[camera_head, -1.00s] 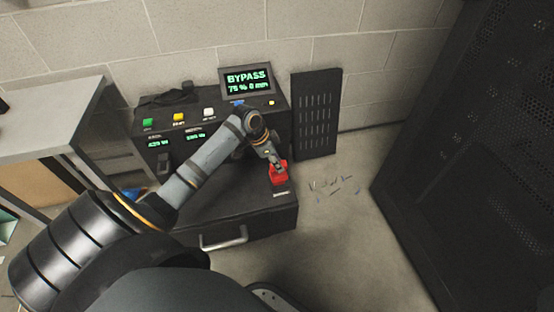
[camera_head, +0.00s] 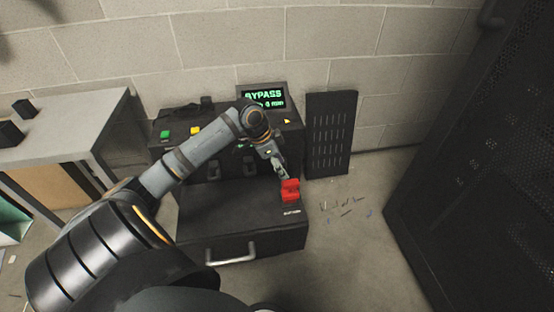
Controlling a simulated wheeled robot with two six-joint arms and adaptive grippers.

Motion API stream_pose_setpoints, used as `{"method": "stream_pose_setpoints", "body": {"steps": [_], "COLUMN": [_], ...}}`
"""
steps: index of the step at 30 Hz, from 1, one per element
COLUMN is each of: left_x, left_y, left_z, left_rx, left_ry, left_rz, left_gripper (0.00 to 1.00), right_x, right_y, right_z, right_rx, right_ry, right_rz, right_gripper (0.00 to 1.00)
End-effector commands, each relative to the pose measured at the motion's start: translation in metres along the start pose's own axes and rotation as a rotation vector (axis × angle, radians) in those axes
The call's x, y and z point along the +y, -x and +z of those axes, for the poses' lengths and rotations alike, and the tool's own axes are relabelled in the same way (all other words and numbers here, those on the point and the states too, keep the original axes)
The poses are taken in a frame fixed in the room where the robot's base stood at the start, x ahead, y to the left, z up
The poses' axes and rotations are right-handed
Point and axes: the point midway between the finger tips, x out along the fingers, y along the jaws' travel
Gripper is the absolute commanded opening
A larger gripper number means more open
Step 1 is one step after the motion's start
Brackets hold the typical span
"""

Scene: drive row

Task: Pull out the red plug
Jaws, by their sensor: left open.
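The red plug (camera_head: 290,190) sits on the right part of the top of the low black drawer unit (camera_head: 235,222), above a small white label. My left gripper (camera_head: 284,175) is just behind and above the plug, its fingers pointing down toward it. It is open, and I see nothing held in it. Whether a fingertip touches the plug cannot be told. My right gripper is not in view.
A black console with a screen reading BYPASS (camera_head: 263,97) stands behind the unit. A slotted black panel (camera_head: 330,134) leans by the wall. A tall dark rack (camera_head: 480,180) is on the right. Small scraps (camera_head: 345,206) lie on the floor. A grey table (camera_head: 70,130) is at left.

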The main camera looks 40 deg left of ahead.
Motion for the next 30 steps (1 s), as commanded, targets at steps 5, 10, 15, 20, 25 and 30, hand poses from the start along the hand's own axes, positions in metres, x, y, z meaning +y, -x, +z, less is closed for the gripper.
{"method": "stream_pose_setpoints", "body": {"steps": [5,10,15,20,25,30], "left_x": [-0.001,0.0,0.0,0.0,0.0,0.008], "left_y": [0.029,0.04,0.041,0.041,0.041,0.029], "left_z": [0.001,0.001,0.0,0.0,0.0,-0.011], "left_rx": [-0.004,-0.002,0.0,0.001,0.001,0.055], "left_ry": [-0.001,0.001,0.002,0.002,0.002,0.007], "left_rz": [-0.004,0.0,0.001,0.001,0.001,-0.013], "left_gripper": [0.53,0.53,0.53,0.53,0.53,0.53], "right_x": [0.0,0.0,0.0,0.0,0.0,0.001], "right_y": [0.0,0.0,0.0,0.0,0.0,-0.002], "right_z": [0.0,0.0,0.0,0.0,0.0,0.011], "right_rx": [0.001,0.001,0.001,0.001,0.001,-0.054], "right_ry": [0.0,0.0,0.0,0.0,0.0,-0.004], "right_rz": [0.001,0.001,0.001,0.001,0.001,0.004], "right_gripper": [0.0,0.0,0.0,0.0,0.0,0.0]}}
